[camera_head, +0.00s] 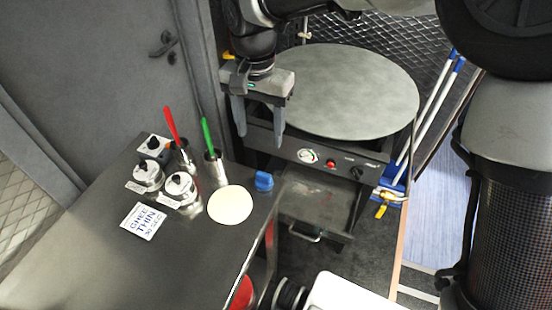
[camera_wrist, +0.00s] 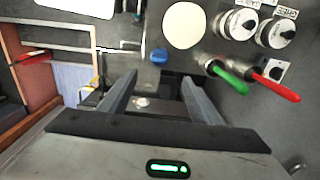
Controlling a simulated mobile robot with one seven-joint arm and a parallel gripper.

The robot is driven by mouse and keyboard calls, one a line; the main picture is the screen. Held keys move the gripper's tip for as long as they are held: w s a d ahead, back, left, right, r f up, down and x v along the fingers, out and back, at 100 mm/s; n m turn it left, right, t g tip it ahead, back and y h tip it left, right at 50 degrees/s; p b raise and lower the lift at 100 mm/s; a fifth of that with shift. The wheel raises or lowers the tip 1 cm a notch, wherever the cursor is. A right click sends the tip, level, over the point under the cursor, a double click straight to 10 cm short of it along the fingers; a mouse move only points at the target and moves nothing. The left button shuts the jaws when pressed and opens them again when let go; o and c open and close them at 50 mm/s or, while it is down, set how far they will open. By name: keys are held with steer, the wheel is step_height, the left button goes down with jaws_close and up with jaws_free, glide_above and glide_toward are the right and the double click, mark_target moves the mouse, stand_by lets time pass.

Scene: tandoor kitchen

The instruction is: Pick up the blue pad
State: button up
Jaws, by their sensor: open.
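The blue pad (camera_head: 264,181) is a small rounded blue piece at the right edge of the steel table, beside a pale round disc. In the wrist view the blue pad (camera_wrist: 159,55) shows above and between my fingers, clear of them. My gripper (camera_head: 261,137) is open and empty, pointing down, above and behind the pad near the left side of the round griddle. In the wrist view both fingers of my gripper (camera_wrist: 157,84) are spread apart with nothing between them.
The steel table (camera_head: 95,262) also holds lidded canisters (camera_head: 180,189), a white card (camera_head: 143,221), the pale disc (camera_head: 230,205), and cups with a red-handled utensil (camera_head: 171,124) and a green-handled one (camera_head: 208,136). The round griddle (camera_head: 345,90) stands at the back right.

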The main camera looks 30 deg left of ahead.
mark_target(263, 174)
step_height(263, 174, down, 16)
steer(key=shift+w+d+f, duration=0.1)
stand_by(0.5)
steer(key=c, duration=1.2)
step_height(263, 174, up, 10)
steer(key=shift+r, duration=0.1)
